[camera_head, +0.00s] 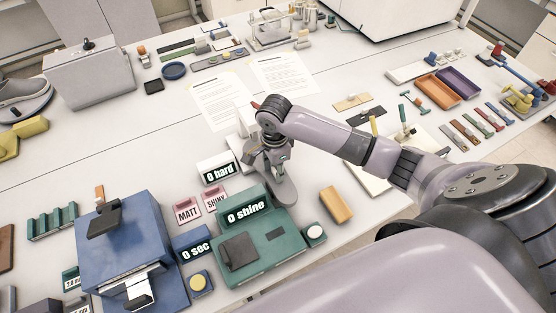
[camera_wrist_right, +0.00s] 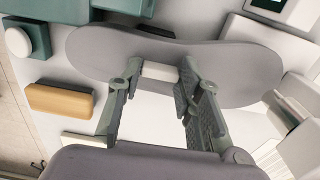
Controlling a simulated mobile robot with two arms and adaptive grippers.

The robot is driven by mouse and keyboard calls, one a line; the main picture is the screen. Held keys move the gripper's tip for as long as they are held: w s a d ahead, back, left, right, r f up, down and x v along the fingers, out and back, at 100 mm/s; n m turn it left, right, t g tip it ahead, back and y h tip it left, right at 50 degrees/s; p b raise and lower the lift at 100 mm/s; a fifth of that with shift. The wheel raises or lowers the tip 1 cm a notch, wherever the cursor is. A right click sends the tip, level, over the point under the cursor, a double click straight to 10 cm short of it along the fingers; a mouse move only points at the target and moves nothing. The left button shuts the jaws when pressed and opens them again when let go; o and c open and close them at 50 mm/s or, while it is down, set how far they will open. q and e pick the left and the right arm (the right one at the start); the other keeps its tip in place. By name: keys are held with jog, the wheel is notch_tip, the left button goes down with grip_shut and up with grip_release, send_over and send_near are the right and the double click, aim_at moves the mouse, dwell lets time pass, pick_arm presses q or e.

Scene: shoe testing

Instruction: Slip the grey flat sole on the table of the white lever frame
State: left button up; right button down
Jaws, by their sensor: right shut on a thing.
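The grey flat sole (camera_head: 286,190) is held under my right gripper (camera_head: 272,150), in the middle of the table. In the wrist view the sole (camera_wrist_right: 105,55) stretches across the upper part, and my right gripper (camera_wrist_right: 160,85) has its fingers on either side of a pale block on the sole. The white lever frame (camera_head: 243,118) stands just behind the gripper, largely hidden by my arm. White parts at the right of the wrist view (camera_wrist_right: 304,150) look like this frame, close to one end of the sole. My left gripper is out of view.
A "0 hard" display (camera_head: 218,169) stands left of the gripper. A green "0 shine" box (camera_head: 262,250) is in front, with a tan block (camera_head: 336,205) to its right. A blue machine (camera_head: 130,240) is at front left. Paper sheets (camera_head: 283,75) lie behind.

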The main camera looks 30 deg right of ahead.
jog(key=c, duration=2.4)
grip_release()
jog(key=shift+w, duration=1.8)
jog(key=c, duration=2.4)
grip_release()
jog(key=shift+s+d+f, duration=0.1)
jog(key=shift+f, duration=0.6)
jog(key=c, duration=2.4)
grip_release()
jog(key=c, duration=1.1)
grip_release()
jog(key=shift+o, duration=0.2)
jog(key=shift+r, duration=0.1)
notch_tip(320, 180, up, 12)
